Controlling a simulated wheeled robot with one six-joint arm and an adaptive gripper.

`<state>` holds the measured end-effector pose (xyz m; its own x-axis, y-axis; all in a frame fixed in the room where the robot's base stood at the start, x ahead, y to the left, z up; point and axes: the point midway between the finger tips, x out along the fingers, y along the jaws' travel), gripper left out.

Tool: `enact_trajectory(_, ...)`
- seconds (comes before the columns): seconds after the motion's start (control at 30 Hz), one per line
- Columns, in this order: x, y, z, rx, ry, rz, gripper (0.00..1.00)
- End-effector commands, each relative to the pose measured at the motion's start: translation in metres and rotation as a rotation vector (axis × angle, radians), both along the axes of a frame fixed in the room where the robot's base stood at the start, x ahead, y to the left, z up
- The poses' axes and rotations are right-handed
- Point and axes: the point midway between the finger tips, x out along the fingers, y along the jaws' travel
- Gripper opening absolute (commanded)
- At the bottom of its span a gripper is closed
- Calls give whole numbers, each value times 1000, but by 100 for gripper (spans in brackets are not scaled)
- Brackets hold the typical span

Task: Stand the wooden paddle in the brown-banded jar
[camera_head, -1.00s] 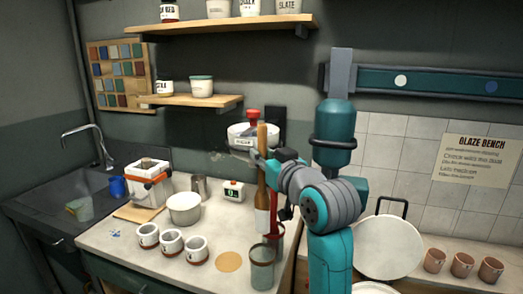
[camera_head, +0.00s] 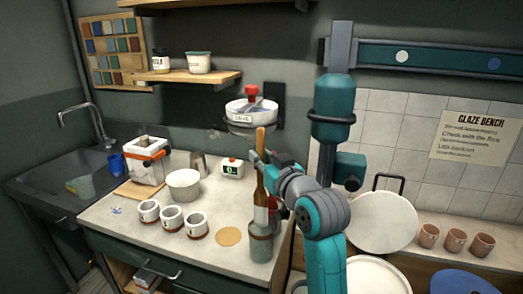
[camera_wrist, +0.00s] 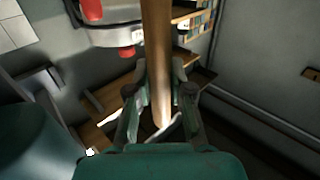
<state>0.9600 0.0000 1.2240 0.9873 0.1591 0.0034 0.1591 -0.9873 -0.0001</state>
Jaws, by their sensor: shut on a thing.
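The wooden paddle (camera_head: 260,185) is upright, with a brown handle on top and a paler, dark-edged lower part. My gripper (camera_head: 262,160) is shut on its handle. In the wrist view the handle (camera_wrist: 157,60) runs between my two fingers (camera_wrist: 160,105). The grey-green jar (camera_head: 261,247) stands near the bench's front edge, directly below the paddle. The paddle's lower end meets the jar's mouth in the picture; I cannot tell surely how far inside it is. The jar's interior is hidden.
A reddish item (camera_head: 277,208) stands close behind the paddle, partly hidden by my arm. A round tan mat (camera_head: 228,236) lies left of the jar. White cups (camera_head: 196,223) and a white bowl (camera_head: 184,185) are further left.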

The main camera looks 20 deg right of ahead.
Motion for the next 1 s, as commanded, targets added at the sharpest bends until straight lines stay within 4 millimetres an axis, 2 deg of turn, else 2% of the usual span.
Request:
enact_trajectory(0.7, 0, 0, -49, 0, 1, 0, 0)
enact_trajectory(1.0, 0, 0, -62, 0, 0, 0, 0)
